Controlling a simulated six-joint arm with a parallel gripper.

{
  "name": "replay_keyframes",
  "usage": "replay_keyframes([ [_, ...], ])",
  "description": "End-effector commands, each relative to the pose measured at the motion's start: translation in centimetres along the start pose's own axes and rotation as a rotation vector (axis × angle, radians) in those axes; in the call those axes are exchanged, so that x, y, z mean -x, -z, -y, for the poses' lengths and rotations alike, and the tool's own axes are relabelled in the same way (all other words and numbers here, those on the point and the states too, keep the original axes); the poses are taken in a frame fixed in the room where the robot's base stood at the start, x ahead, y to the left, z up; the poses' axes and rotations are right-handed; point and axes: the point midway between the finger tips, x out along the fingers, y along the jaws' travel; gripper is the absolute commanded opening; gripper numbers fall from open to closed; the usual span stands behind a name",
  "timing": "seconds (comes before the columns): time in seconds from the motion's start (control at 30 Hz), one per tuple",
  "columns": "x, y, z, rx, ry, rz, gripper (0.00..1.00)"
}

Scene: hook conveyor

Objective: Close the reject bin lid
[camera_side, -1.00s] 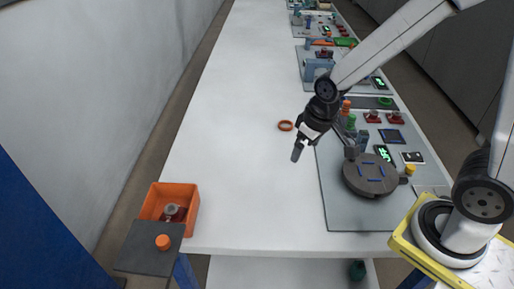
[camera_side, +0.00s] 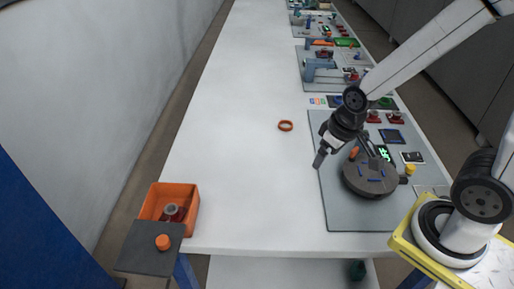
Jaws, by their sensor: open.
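The reject bin is an orange open-topped box (camera_side: 188,222) at the near left corner of the white table. Its lid is a dark grey flap (camera_side: 140,258) with an orange knob (camera_side: 162,242). The lid is open, lying out over the table's near edge beside the bin. A grey and dark red part (camera_side: 172,212) lies inside the bin. My gripper (camera_side: 320,160) is open, above the left edge of the grey work mat, well to the right of the bin and lid. No object shows between its fingers, though they are small in view.
A round dark turntable (camera_side: 368,182) with blue slots stands on the grey mat (camera_side: 350,216). Switches and displays line the right side. The table between bin and mat is clear.

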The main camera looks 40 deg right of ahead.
Motion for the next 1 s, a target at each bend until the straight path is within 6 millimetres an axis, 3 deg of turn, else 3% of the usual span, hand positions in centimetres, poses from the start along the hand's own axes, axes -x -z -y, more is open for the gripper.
replay_keyframes([
  [0.03,0.0,0.1,0.0,0.002,0.001,0.000,0.71],
  [0.27,-0.1,1.8,1.3,0.074,0.016,0.001,0.00],
  [0.37,-0.3,3.6,2.8,0.152,0.032,0.002,0.00],
  [0.57,-0.7,8.0,7.7,0.376,0.085,0.003,0.00],
  [0.8,-1.4,12.2,15.9,0.679,0.166,-0.006,0.00],
  [1.0,-1.9,14.1,23.7,0.934,0.242,-0.021,0.00],
])
